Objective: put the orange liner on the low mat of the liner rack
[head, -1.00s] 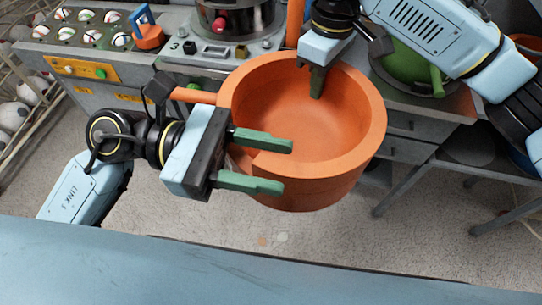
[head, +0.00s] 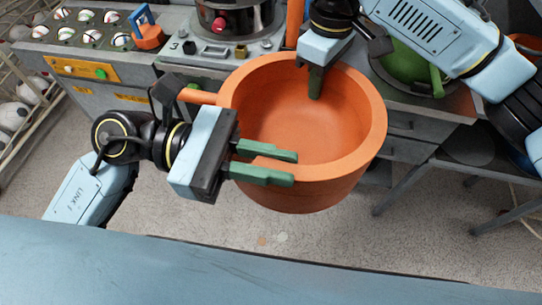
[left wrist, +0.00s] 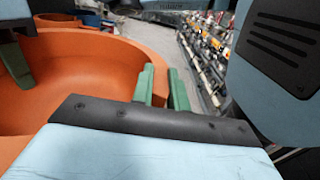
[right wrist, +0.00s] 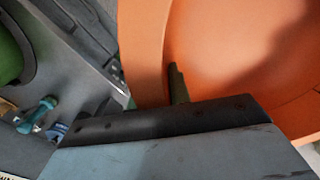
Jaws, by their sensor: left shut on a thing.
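The large orange liner (head: 320,190) is a deep, thick-walled bowl with orange bar handles, open side up. It is in front of the counter over the floor, and no support shows under it. My left gripper (head: 280,165) is shut on its near left rim. Its green fingers also show in the left wrist view (left wrist: 163,88) at the rim. My right gripper (head: 312,84) is at the far rim, one finger against the inner wall; the other is hidden by the rim. In the right wrist view that finger (right wrist: 178,84) touches the inner edge. I cannot pick out the rack's low mat.
A counter behind holds a tray of balls (head: 85,30), a blue-and-orange handle (head: 147,32) and a steel pot (head: 235,15). A green bowl (head: 405,72) stands at the right. A ball rack (head: 25,105) stands at the far left.

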